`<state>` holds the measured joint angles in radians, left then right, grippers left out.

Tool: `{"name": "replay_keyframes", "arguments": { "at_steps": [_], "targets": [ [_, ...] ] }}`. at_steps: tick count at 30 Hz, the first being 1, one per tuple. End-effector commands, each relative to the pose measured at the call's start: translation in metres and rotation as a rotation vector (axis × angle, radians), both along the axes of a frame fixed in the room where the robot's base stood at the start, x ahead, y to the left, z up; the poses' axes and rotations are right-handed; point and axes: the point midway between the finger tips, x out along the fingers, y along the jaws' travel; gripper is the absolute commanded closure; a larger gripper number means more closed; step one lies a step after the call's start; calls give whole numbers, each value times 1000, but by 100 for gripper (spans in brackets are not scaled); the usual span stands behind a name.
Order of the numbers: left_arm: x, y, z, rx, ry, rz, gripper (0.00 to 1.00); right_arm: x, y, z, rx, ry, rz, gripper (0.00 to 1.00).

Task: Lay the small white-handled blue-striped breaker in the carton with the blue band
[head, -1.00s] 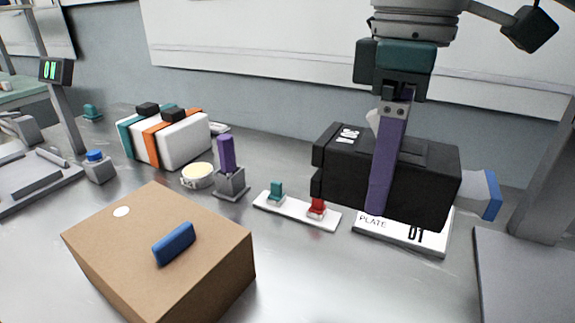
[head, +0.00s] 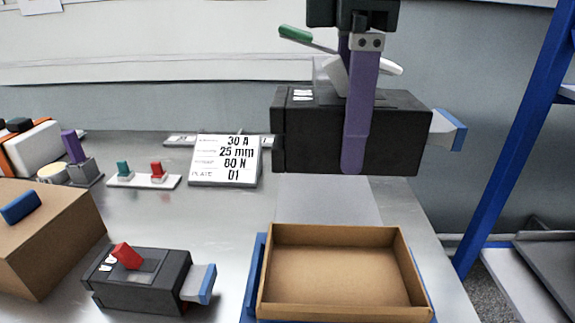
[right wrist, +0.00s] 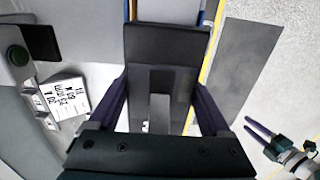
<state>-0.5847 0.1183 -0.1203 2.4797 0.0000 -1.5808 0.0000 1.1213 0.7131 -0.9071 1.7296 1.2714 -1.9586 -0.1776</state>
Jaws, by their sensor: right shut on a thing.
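My right gripper (head: 358,165) is shut on a black breaker (head: 400,140) with a pale, blue-striped end at its right. Part of a white handle (head: 336,76) shows behind the purple finger. The breaker hangs level, clear of the table, and appears above and beyond the carton in the head view. In the right wrist view the breaker (right wrist: 168,55) sits between both fingers. The open, empty carton (head: 412,275) has blue along its outer sides and stands at the front. My left gripper (right wrist: 258,134) shows small in the right wrist view, its fingers apart and empty.
A red-handled black breaker (head: 140,284) with a blue-striped end lies left of the carton. A closed brown box (head: 45,255) is farther left. A number plate (head: 225,160) and a white switch strip (head: 142,181) lie behind. A blue post (head: 515,140) stands right.

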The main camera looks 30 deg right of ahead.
Motion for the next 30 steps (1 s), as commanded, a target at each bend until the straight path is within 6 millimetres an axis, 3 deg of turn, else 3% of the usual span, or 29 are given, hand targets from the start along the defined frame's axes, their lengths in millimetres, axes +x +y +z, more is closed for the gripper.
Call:
{"name": "replay_keyframes", "arguments": {
  "at_steps": [15,25,30],
  "targets": [
    [3,0,-27,1,-8,0,50,-1,-1,-132,-1,2,0,100],
    [2,0,-32,1,-7,-1,50,-1,0,-161,0,0,2,100],
    [2,0,-40,1,-7,-1,50,-1,0,-188,-2,1,0,100]
  ]
}}
